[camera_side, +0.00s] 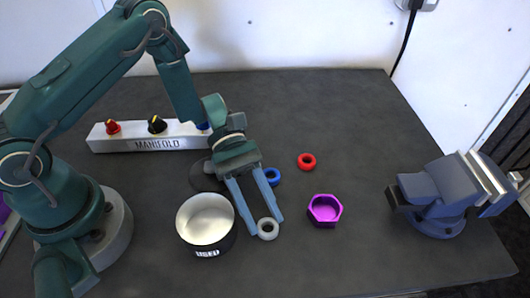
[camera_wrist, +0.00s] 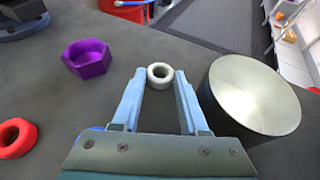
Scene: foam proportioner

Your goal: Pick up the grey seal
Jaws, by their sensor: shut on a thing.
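The grey seal (camera_side: 268,229) is a small pale ring at the fingertips of my gripper (camera_side: 264,222). In the wrist view the seal (camera_wrist: 160,75) sits between the two blue fingertips of my gripper (camera_wrist: 160,80). The fingers are shut on it. It is low over the table or touching it; I cannot tell which. A red seal (camera_side: 307,161) and a blue seal (camera_side: 271,177) lie on the table behind my gripper, the blue one partly hidden by a finger.
The round cup marked USED (camera_side: 208,252) stands close to the left of my gripper. A blue-grey vise (camera_side: 440,195) stands at far right. The MANIFOLD block (camera_side: 185,143) with knobs is behind left. The back right of the table is clear.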

